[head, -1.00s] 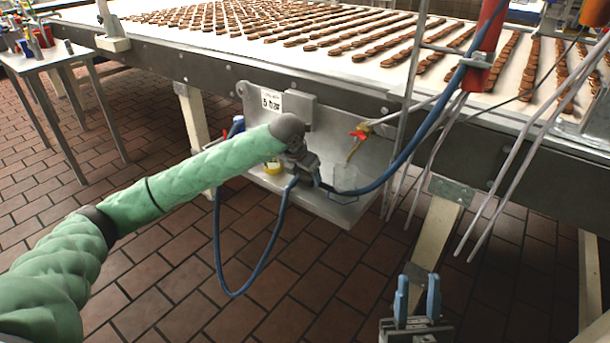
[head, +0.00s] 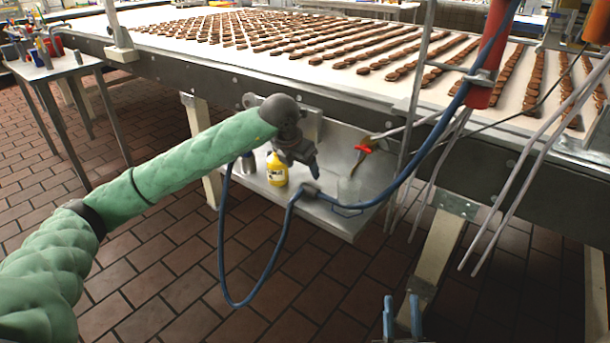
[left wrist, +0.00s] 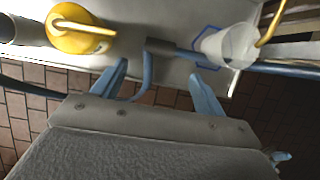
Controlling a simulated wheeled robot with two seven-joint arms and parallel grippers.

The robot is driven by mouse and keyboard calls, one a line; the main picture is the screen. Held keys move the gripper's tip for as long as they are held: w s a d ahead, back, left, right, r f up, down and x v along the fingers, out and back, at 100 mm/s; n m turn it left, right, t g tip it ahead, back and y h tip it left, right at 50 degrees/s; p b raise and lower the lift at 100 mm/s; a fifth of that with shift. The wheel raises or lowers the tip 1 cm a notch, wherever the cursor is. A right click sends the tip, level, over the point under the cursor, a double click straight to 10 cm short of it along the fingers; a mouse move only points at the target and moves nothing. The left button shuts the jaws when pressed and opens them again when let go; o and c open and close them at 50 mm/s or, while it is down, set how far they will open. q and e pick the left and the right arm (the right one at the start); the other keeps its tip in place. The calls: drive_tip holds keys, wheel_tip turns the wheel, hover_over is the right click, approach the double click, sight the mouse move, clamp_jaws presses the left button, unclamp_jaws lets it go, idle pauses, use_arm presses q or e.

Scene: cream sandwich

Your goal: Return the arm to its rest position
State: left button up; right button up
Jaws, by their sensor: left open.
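My left arm, in a green sleeve, reaches in from the left in the head view. My left gripper (head: 314,172) hangs over the small metal shelf on the conveyor's side. In the left wrist view the left gripper (left wrist: 158,70) has its blue fingers spread, with nothing clamped between them. A blue hose (head: 392,190) with a grey connector (head: 310,190) lies just beyond the fingertips; it also shows in the left wrist view (left wrist: 175,50). I cannot tell whether they touch. My right gripper (head: 401,300) is at the bottom edge, its two fingers apart and its body mostly cut off.
A yellow bottle (head: 277,172) and a clear cup (head: 348,190) stand on the shelf (head: 325,215). A red-handled valve (head: 364,149) is above the cup. The conveyor (head: 165,40) carries rows of brown biscuits.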

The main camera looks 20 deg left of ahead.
use_arm(q)
drive_tip(key=shift+v, duration=0.85)
use_arm(e)
drive_tip(key=shift+w+a+f, duration=0.1)
drive_tip(key=shift+w+f, duration=0.1)
drive_tip(key=shift+f, duration=0.5)
